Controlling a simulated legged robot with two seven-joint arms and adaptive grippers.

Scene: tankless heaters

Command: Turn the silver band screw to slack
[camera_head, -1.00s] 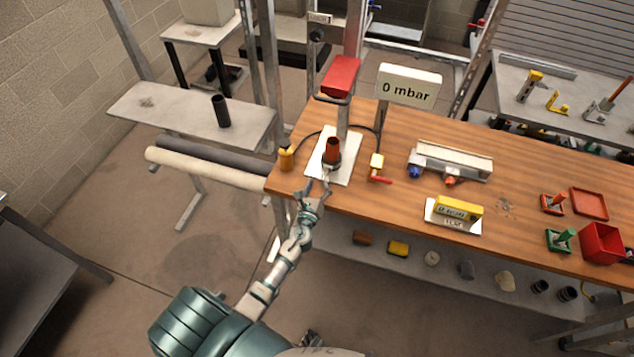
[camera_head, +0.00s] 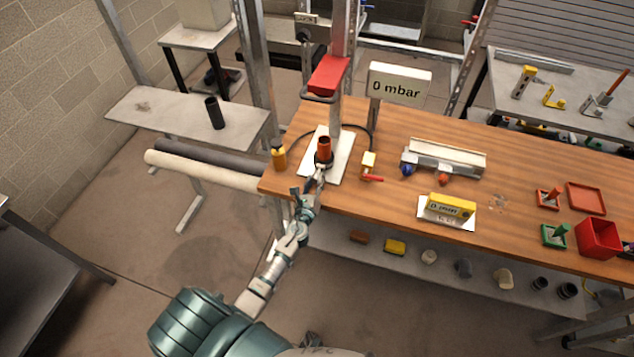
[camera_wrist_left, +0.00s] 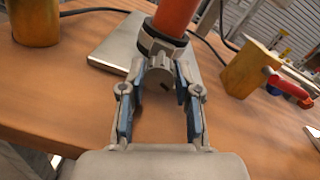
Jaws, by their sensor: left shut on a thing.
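An orange-red pipe (camera_head: 324,147) stands upright on a pale plate (camera_head: 343,168) near the bench's left end. It also shows in the left wrist view (camera_wrist_left: 175,14). A silver band (camera_wrist_left: 148,42) with a dark ring goes around its lower part. The band's silver screw (camera_wrist_left: 160,76) faces my left gripper (camera_head: 319,176). In the left wrist view the gripper's fingertips (camera_wrist_left: 167,82) lie on either side of the screw and are shut on it. The screw's far side is hidden. My right gripper is not in view.
A yellow-brown container (camera_head: 279,157) stands left of the plate. A yellow valve block with a red lever (camera_head: 371,180) is to the right. A red clamp-like piece (camera_head: 328,74) overhangs the pipe on a post. A sign (camera_head: 399,84) reads 0 mbar.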

